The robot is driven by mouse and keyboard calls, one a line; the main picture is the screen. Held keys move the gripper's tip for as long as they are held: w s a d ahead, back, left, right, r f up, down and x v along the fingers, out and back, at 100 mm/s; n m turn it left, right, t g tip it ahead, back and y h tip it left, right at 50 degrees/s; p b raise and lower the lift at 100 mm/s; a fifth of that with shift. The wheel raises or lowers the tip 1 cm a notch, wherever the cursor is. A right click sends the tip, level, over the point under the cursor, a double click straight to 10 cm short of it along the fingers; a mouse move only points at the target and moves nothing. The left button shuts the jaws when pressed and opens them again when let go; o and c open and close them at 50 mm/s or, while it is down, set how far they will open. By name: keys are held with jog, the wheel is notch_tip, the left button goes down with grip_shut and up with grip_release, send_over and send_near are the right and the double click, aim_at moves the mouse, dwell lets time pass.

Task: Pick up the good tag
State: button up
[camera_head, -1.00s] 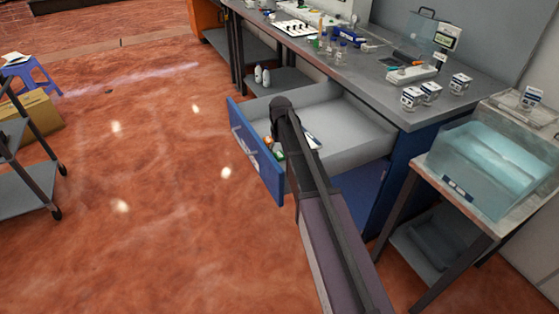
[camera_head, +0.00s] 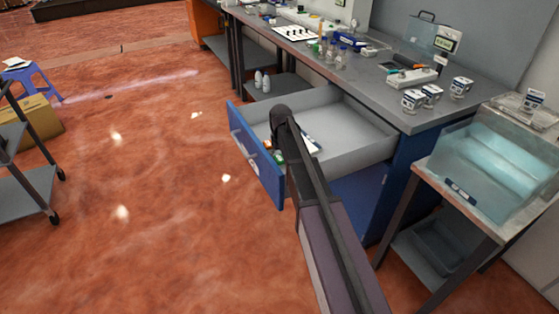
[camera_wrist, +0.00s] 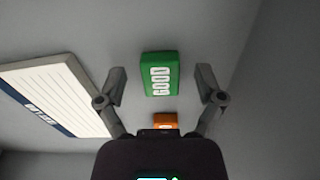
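The good tag (camera_wrist: 160,74) is a small green block with white letters reading GOOD. It lies on the grey drawer floor in the wrist view, centred between my fingers. My gripper (camera_wrist: 161,86) is open, one finger to each side of the tag, with gaps on both sides; I cannot tell how far above the floor the fingertips are. In the head view my arm reaches into the open blue-fronted drawer (camera_head: 258,165) and hides most of the gripper. A bit of green shows beside the arm there, too small to read.
An orange tag (camera_wrist: 165,121) lies close to the green one, partly hidden by my gripper body. A white lined card with a blue edge (camera_wrist: 57,95) lies to the left. Drawer walls surround the space. The bench (camera_head: 385,100) stands above, and a teal-lit clear box (camera_head: 500,160) stands at right.

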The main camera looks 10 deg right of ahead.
aim_at(280, 159)
jog(key=c, duration=0.9)
jog(key=shift+c, duration=0.2)
jog(key=shift+r, duration=0.1)
notch_tip(280, 159, up, 10)
jog(key=p, duration=1)
